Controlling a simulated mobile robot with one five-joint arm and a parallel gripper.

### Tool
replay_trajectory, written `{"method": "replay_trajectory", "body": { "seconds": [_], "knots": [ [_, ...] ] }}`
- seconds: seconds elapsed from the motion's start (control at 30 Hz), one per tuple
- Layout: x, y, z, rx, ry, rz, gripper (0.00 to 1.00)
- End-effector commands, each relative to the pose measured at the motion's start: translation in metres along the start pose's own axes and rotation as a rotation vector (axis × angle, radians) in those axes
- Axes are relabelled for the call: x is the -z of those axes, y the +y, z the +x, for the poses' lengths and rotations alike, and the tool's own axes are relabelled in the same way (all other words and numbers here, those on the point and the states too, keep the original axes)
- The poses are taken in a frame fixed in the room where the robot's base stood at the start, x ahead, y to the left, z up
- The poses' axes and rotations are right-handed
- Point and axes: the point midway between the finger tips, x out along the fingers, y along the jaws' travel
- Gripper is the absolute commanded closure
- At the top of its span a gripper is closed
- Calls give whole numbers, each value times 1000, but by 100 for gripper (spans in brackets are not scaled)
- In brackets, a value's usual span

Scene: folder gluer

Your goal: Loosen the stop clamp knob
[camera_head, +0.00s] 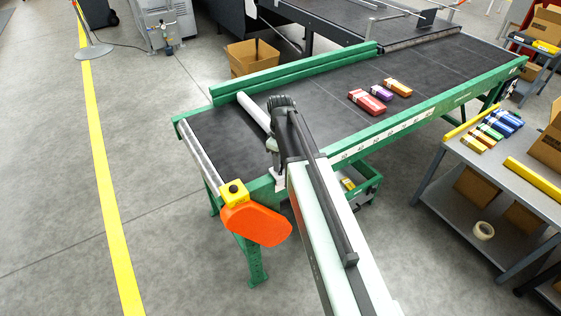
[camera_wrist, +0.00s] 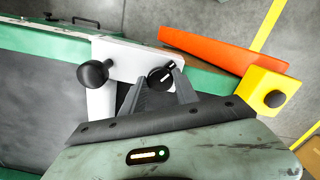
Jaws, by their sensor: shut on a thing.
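In the wrist view, a round black knob (camera_wrist: 160,76) with a white mark sits at the edge of a white clamp plate (camera_wrist: 128,60). My gripper (camera_wrist: 160,84) has its two dark fingers on either side of this knob and is shut on it. A second, ball-shaped black knob (camera_wrist: 93,73) stands on the plate to the left, apart from the fingers. In the head view, my arm hides the knob and most of the clamp. A small part of the white plate (camera_head: 280,184) shows beside the arm. A white bar (camera_head: 254,112) lies across the belt behind.
An orange guard (camera_head: 256,225) and a yellow box with a black button (camera_head: 234,193) are close to the clamp. The green-framed conveyor (camera_head: 385,130) carries several small cartons. A grey cart (camera_head: 490,160) stands at right. Floor at left is open.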

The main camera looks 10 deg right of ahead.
Motion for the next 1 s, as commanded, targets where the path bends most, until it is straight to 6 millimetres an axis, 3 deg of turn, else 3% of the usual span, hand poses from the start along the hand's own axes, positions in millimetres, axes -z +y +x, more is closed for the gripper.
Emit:
{"method": "replay_trajectory", "body": {
  "seconds": [0.67,0.7,0.73,0.77,1.0],
  "knots": [
    [2,0,0,-1,4,-57,100],
    [2,0,0,-1,4,-57,56],
    [2,0,0,-1,4,-57,48],
    [1,0,0,-1,3,-57,42],
    [1,0,0,0,2,-56,42]
  ]
}}
